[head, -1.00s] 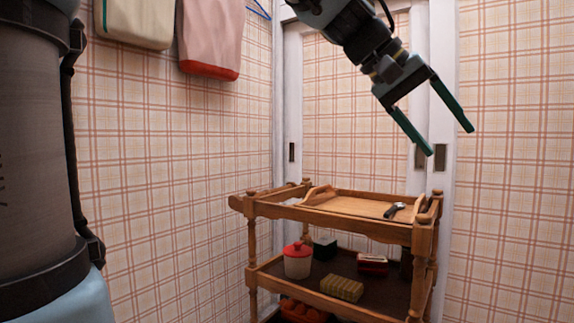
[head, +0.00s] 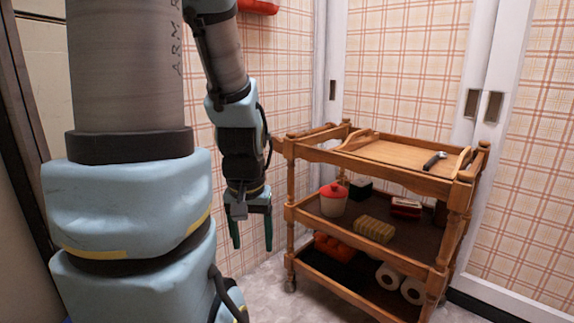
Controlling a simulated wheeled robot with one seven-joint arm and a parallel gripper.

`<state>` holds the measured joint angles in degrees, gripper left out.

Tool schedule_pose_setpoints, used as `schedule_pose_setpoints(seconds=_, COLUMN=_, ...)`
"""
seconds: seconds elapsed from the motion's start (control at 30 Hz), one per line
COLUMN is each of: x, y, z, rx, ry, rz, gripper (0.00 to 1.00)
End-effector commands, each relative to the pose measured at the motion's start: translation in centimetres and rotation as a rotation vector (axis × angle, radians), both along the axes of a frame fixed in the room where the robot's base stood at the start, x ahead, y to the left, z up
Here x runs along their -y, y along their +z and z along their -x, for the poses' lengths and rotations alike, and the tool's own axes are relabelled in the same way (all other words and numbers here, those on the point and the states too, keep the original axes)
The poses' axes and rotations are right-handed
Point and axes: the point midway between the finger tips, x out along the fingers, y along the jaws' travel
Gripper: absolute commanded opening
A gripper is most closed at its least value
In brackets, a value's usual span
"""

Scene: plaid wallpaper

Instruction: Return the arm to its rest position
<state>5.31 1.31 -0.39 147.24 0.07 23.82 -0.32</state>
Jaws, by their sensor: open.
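My gripper (head: 251,232) hangs pointing down in the head view, to the left of the wooden cart. Its two green fingers are apart with nothing between them. My arm is folded down close to my body on the left side. The gripper is apart from the cart in the picture.
The wooden cart (head: 374,171) stands at the right, with a wooden tray (head: 398,157) and a dark-headed tool (head: 434,160) on top. Its shelves hold a red-lidded canister (head: 333,201), a yellowish block (head: 374,229) and paper rolls (head: 389,277). Sliding doors stand behind. Some floor is clear below the gripper.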

Motion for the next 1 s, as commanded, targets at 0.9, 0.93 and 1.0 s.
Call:
schedule_pose_setpoints(seconds=0.9, x=0.4, y=23.9, z=-0.4, rx=0.006, ry=-0.004, rz=0.004, gripper=0.70)
schedule_pose_setpoints(seconds=0.93, x=0.4, y=24.7, z=-0.4, rx=0.006, ry=-0.004, rz=0.004, gripper=0.70)
schedule_pose_setpoints(seconds=1.0, x=0.4, y=26.7, z=-0.4, rx=0.006, ry=-0.004, rz=0.004, gripper=0.70)
